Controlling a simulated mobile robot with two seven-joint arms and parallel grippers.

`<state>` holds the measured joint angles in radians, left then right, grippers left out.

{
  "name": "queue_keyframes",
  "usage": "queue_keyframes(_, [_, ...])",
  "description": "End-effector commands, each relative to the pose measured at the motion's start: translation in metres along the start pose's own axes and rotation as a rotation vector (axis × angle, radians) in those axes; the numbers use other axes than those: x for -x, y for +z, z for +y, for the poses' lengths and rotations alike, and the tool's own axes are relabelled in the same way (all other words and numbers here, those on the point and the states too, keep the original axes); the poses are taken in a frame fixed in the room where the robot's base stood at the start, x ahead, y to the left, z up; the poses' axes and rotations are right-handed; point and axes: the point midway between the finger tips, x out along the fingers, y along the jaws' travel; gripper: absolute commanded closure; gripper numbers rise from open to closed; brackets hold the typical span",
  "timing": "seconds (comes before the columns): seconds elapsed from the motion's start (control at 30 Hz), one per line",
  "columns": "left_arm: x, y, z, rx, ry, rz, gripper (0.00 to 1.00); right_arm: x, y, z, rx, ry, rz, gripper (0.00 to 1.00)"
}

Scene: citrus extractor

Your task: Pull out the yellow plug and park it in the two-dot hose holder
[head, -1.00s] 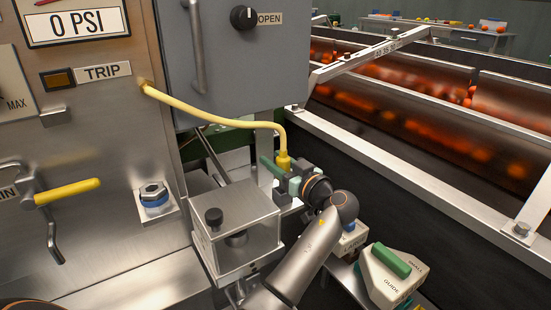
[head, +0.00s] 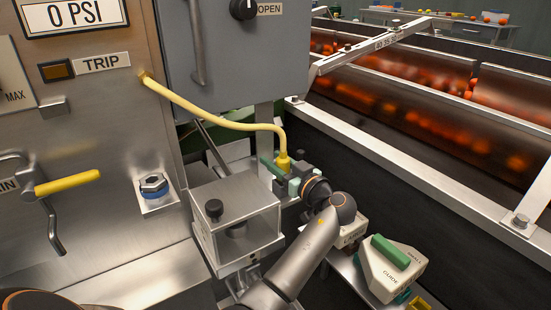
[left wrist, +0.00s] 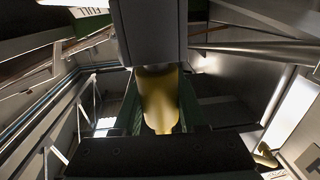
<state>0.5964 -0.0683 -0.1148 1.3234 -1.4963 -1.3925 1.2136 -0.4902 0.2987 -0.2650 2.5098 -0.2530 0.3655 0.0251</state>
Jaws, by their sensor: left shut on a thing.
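The yellow plug (head: 283,162) is on the end of a yellow hose (head: 205,118) that runs from the steel panel beside the TRIP label. My left gripper (head: 280,174) is shut on the yellow plug, with a green finger on each side of it. I cannot make out the two-dot hose holder. My right gripper is not in view.
A steel box with a black knob (head: 238,218) stands just left of my left gripper. A cream block with a green handle (head: 393,265) is at the lower right. A grey cabinet (head: 238,70) is above the plug. A long metal rail (head: 410,160) borders the fruit conveyor.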

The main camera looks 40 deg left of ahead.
Motion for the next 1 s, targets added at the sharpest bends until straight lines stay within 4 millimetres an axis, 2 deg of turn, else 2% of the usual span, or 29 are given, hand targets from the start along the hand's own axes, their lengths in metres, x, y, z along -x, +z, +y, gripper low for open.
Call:
queue_keyframes(0.27, [0.0, 0.0066, -0.0001, 0.0, 0.0, 0.001, 1.0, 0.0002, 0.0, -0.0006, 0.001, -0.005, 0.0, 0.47])
queue_keyframes(0.3, [0.0, 0.0066, -0.0001, 0.001, 0.0, 0.001, 0.57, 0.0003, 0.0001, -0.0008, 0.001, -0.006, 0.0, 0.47])
queue_keyframes(0.6, [0.0, 0.0064, -0.0001, 0.001, 0.0, 0.001, 0.24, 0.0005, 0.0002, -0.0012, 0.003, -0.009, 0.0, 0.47])
queue_keyframes(1.0, [-0.0014, 0.0068, -0.0005, 0.0, 0.0, 0.0, 0.24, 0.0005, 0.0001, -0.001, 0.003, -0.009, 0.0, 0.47])
